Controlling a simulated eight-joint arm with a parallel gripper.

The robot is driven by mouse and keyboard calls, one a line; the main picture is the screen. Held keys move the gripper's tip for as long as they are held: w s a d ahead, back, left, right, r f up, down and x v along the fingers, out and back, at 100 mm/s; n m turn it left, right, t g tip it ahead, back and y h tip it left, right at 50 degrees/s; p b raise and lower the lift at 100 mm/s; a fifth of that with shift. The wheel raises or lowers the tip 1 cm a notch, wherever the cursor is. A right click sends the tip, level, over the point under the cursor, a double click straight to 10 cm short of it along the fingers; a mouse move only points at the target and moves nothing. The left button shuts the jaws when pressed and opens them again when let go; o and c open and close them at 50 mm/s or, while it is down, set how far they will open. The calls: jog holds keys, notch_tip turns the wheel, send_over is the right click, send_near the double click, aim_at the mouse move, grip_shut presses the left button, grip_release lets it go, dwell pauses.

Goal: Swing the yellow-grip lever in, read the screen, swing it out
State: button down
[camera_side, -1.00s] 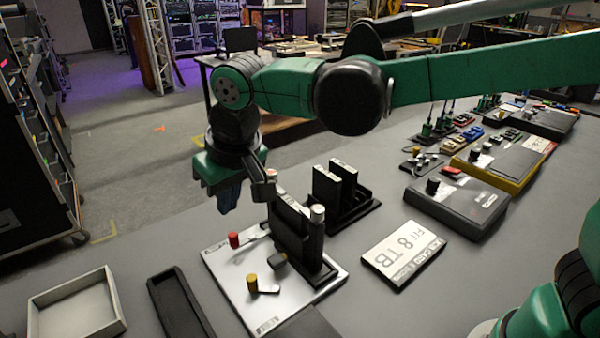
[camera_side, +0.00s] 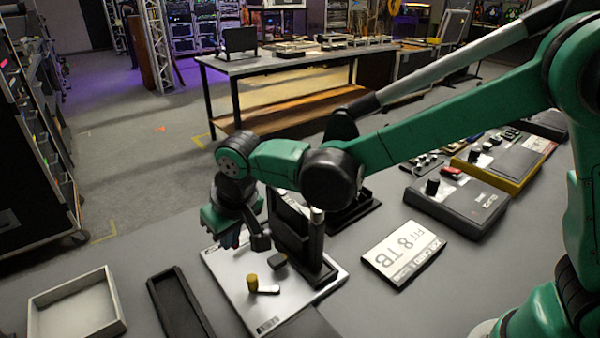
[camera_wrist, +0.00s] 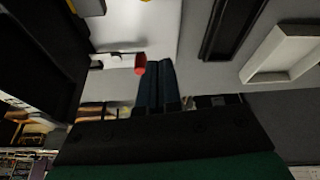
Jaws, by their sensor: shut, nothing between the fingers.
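The yellow-grip lever (camera_side: 252,283) stands on the front part of the silver plate (camera_side: 225,268), its short arm pointing right. In the wrist view a bit of yellow (camera_wrist: 145,1) shows at the top edge. A black upright dock (camera_side: 290,232) stands on the plate's right side; I cannot make out a lit screen. My gripper (camera_side: 231,240) is shut and empty, low over the plate's back left, behind the yellow grip and apart from it. In the wrist view the red grip (camera_wrist: 140,65) is just left of my fingertips (camera_wrist: 159,66); I cannot tell if they touch.
A shallow grey tray (camera_side: 75,308) and a long black tray (camera_side: 180,305) lie left of the plate. A white "FIT 8 TB" card (camera_side: 404,252) lies right. Dark boxes with knobs (camera_side: 455,197) stand farther back right. The bench between card and plate is clear.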

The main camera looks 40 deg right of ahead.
jog(key=x, duration=0.5)
jog(key=shift+w+f, duration=0.1)
jog(key=shift+f, duration=0.1)
jog(key=shift+s+d, duration=0.15)
jog(key=shift+s, duration=1)
jog(key=shift+s+d, duration=0.15)
jog(key=shift+s, duration=0.7)
